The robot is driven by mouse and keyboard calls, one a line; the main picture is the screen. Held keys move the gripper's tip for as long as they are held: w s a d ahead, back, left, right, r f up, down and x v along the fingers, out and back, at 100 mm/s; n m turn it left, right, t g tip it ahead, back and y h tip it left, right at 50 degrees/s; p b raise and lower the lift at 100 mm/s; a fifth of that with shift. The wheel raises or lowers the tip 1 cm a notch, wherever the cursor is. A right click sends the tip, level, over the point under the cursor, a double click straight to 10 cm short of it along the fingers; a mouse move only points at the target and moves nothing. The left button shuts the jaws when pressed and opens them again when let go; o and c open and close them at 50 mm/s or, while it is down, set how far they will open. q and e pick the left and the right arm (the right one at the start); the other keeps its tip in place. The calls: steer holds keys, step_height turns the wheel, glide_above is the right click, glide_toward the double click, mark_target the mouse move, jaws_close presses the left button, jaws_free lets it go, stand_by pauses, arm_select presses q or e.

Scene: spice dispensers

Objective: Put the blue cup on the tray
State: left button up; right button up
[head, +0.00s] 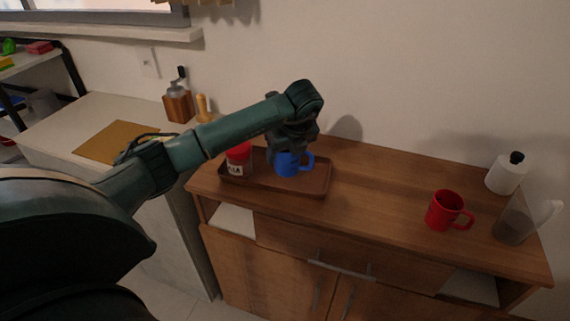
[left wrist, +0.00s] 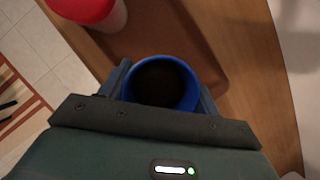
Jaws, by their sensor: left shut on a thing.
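The blue cup (head: 288,164) is upright, directly over the right-middle part of the brown tray (head: 318,187). I cannot tell whether its base touches the tray. My left gripper (head: 292,148) comes down on the cup from above and is shut on it. In the left wrist view the cup (left wrist: 160,84) sits between the two fingers (left wrist: 161,92), its dark inside facing the camera. The tray (left wrist: 208,70) shows behind it. My right gripper is not in view.
A red-lidded jar (head: 238,160) stands on the tray's left part, close to the cup. A red mug (head: 445,211), a clear pitcher (head: 515,222) and a white bottle (head: 506,175) stand at the right of the wooden cabinet top (head: 385,195). Its middle is clear.

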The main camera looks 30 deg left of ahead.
mark_target(286, 166)
arm_select(q)
steer(key=shift+f+p, duration=0.3)
steer(key=shift+f, duration=1.9)
steer(key=shift+f, duration=0.1)
steer(key=o, duration=1.2)
